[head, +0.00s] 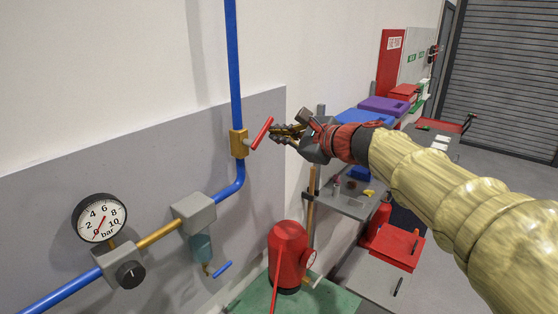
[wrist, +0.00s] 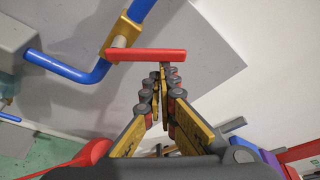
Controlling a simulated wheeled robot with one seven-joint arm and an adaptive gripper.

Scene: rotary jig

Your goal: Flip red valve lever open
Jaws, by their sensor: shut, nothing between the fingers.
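The red valve lever (head: 262,133) sits on a brass valve body (head: 238,143) in the blue pipe on the grey wall panel. It sticks out to the right of the valve, tilted up, across the pipe's line. In the wrist view the lever (wrist: 146,55) lies crosswise just past my fingertips. My gripper (head: 276,134) is shut and empty, with its tips close to the lever's free end. In the wrist view my gripper (wrist: 160,75) has its fingertips together at the lever's right part. I cannot tell whether they touch it.
A pressure gauge (head: 99,217), a black knob (head: 130,274) and a grey block (head: 193,212) sit on the pipe at lower left. A red tank (head: 288,255) stands below. A grey shelf (head: 350,205) with small items is under my arm. The wall above the panel is clear.

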